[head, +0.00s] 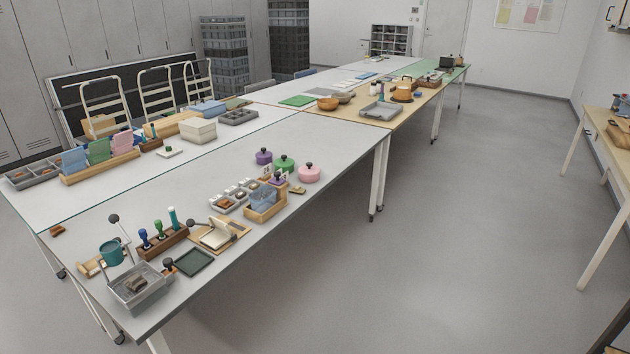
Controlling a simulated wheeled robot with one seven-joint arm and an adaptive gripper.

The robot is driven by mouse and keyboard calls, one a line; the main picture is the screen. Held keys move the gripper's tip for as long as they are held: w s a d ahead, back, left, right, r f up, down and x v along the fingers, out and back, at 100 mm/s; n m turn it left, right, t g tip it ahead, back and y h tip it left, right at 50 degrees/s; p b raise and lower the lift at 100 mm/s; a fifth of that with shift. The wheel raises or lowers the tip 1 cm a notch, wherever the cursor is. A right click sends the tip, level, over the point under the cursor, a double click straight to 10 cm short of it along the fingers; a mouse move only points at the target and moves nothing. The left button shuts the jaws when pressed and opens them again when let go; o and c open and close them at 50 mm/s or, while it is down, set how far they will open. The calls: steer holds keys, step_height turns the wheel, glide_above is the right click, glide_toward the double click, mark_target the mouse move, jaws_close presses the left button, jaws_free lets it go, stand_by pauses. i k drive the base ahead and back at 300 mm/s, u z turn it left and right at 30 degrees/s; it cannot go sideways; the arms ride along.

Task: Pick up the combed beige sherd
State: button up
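I cannot pick out the combed beige sherd for sure; the pieces are too small to show combing. A grey-brown piece (136,284) lies in a grey tray (163,292) at the near end of the grey table. Small brown and pale pieces lie in a compartment tray (216,207) near the middle of that table. A small orange-brown piece (57,230) lies alone near the table's left end. My gripper is not in view.
Open grey floor (450,240) lies right of the tables. A wooden side table (598,125) stands far right.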

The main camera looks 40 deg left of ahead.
mark_target(297, 190)
steer(key=i, duration=2.85)
steer(key=u, duration=3.05)
